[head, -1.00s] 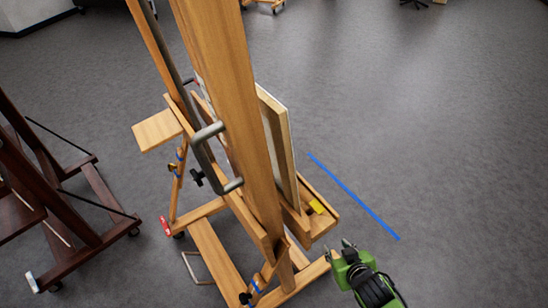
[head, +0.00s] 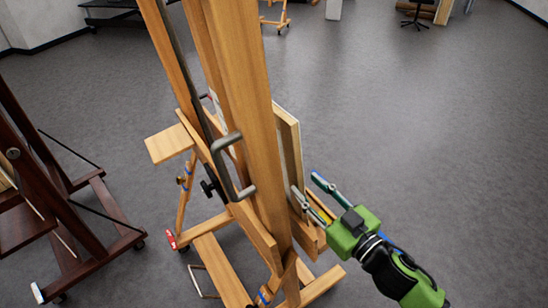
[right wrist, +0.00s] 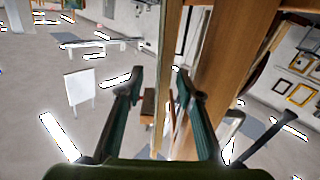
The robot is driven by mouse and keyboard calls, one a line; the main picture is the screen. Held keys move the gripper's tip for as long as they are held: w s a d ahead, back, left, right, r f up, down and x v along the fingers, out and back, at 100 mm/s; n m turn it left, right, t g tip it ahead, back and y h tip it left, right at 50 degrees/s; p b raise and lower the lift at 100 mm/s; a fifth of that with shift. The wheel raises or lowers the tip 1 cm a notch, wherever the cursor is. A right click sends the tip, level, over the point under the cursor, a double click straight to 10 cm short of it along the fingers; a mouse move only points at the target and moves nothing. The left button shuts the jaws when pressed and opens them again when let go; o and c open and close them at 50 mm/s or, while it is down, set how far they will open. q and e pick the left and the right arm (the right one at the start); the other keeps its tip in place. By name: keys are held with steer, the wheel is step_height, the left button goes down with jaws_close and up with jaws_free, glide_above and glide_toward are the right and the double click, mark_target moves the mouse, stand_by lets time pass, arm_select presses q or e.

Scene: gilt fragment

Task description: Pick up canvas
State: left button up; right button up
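The canvas (head: 290,140) stands upright on the wooden easel (head: 262,180), seen nearly edge-on from behind, with its left part hidden by the easel's post. My right gripper (head: 306,183) is open at the canvas's lower right edge, just above the easel's tray. In the right wrist view, my right gripper's fingers (right wrist: 158,70) are apart, and the narrow pale edge of the canvas (right wrist: 164,50) runs down between them. Whether either finger touches it I cannot tell. My left gripper is not in view.
A dark wooden easel (head: 75,235) stands at the left. A grey metal handle (head: 222,168) sticks out of the easel's post, and a small wooden shelf (head: 167,143) juts out at its left. The floor to the right is clear.

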mark_target(284, 165)
steer(key=p+x, duration=0.1)
steer(key=x, duration=0.4)
steer(key=shift+w+a, duration=0.1)
steer(key=shift+w, duration=0.05)
steer(key=shift+w+a+r+p, duration=0.2)
steer(key=shift+w+a+p, duration=0.1)
steer(key=shift+w+a, duration=0.1)
steer(key=p+x, duration=0.1)
steer(key=x, duration=0.2)
steer(key=shift+a, duration=0.3)
steer(key=shift+w+a+f, duration=0.1)
steer(key=shift+w+a, duration=0.2)
steer(key=shift+w, duration=0.05)
jaws_close()
